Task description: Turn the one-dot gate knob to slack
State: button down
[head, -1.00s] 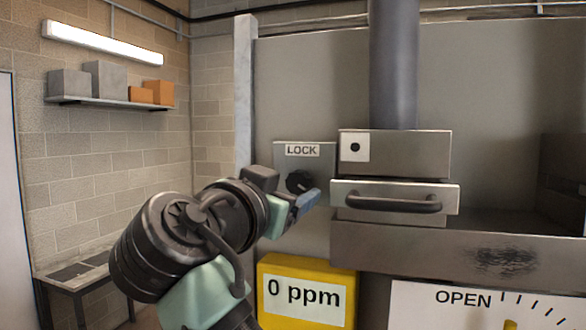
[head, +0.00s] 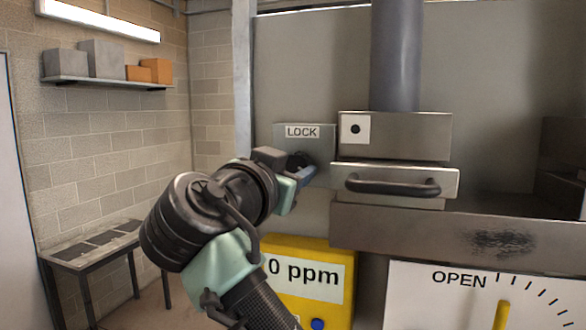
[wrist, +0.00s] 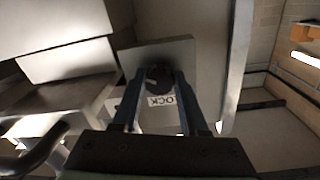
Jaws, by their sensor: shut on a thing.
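The black gate knob (head: 296,160) sits on a grey plate (head: 316,139) labelled LOCK, left of a drawer-like front marked with one black dot (head: 355,128). A short light mark shows on the knob's face there. The LOCK label (wrist: 162,100) appears upside down and partly covered.
A metal front with a black bar handle (head: 393,187) stands just right of the knob. A yellow box reading 0 ppm (head: 300,302) is below, partly behind my arm. A white OPEN dial (head: 450,300) with a yellow pointer is at lower right.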

jog(key=shift+f+b, duration=0.2)
jog(key=shift+b, duration=0.3)
jog(key=shift+f+n+b, duration=0.1)
jog(key=shift+n+b, duration=0.2)
jog(key=shift+n, duration=0.1)
jog(key=shift+n+b, duration=1)
jog(key=shift+n, duration=0.1)
jog(key=n, duration=0.2)
jog(key=shift+d+n, duration=0.1)
jog(key=shift+n, duration=0.3)
jog(key=n, duration=0.3)
jog(key=shift+d+r+n, duration=0.1)
jog(key=shift+r+n, duration=0.1)
jog(key=shift+n, duration=0.2)
jog(key=n, duration=0.6)
jog(key=shift+s+d+r+n+t+y, duration=0.1)
jog(key=shift+n+t+y, duration=0.2)
jog(key=shift+y, duration=0.1)
jog(key=n+p, duration=0.1)
jog(key=n, duration=0.4)
jog(key=shift+r+n, duration=0.1)
jog(key=shift+n, duration=0.3)
